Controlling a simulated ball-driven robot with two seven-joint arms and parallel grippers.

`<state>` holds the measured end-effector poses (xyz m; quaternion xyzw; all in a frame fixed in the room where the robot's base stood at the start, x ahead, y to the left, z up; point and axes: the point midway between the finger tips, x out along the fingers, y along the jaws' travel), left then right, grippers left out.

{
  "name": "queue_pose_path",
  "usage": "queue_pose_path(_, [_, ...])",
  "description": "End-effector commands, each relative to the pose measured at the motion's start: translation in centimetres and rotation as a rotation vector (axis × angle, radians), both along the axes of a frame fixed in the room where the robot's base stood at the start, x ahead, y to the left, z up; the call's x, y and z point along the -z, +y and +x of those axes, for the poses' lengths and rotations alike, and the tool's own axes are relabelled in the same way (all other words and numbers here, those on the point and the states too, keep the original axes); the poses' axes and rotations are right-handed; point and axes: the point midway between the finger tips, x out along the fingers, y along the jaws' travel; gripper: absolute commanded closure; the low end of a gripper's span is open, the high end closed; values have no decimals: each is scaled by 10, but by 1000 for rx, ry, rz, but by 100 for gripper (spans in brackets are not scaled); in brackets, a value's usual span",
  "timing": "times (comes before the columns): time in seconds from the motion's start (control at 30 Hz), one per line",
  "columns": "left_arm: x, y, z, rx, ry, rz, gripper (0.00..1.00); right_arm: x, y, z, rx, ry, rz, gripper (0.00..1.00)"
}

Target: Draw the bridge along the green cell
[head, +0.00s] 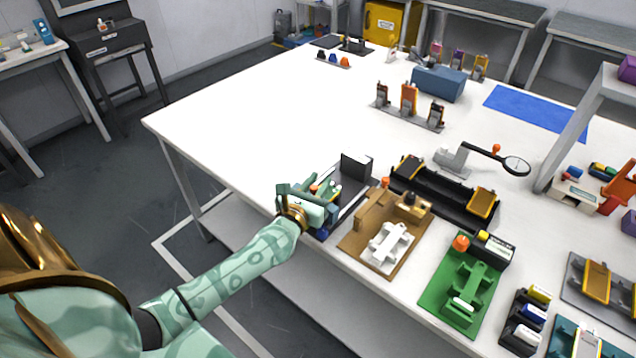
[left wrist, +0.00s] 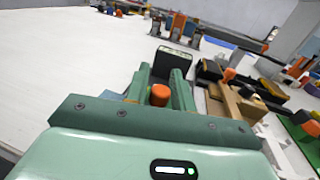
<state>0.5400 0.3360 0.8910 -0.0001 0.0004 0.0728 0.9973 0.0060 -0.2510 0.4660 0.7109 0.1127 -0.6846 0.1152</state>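My left gripper (head: 322,192) is low over a dark station (head: 350,192) at the table's near edge. In the left wrist view, its two green fingers (left wrist: 161,82) stand apart with an orange knob (left wrist: 160,95) between them. I cannot tell whether they press on it. An upright dark panel (head: 357,166) stands just past the fingertips; it also shows in the left wrist view (left wrist: 174,62). No green cell or bridge can be made out for sure; the gripper hides much of this station. A green board (head: 447,301) with a green fixture lies to the right. My right gripper is not in view.
A brown board (head: 357,240) with a white fixture (head: 387,243) lies right of the gripper, with a long black tray (head: 437,203) behind it. A magnifier (head: 515,166) and a blue box (head: 438,83) stand farther back. The table's left part is clear.

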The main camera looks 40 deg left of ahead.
Motion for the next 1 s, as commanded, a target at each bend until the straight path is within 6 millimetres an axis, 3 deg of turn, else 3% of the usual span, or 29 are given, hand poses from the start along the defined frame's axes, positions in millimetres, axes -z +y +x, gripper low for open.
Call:
queue_pose_path(0.33, [0,0,-1,0,0,0,61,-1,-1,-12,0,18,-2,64])
queue_pose_path(0.47, [1,-2,-13,0,2,1,61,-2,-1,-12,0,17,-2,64])
queue_pose_path(1.0, [1,-21,-142,1,3,1,61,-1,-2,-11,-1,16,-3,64])
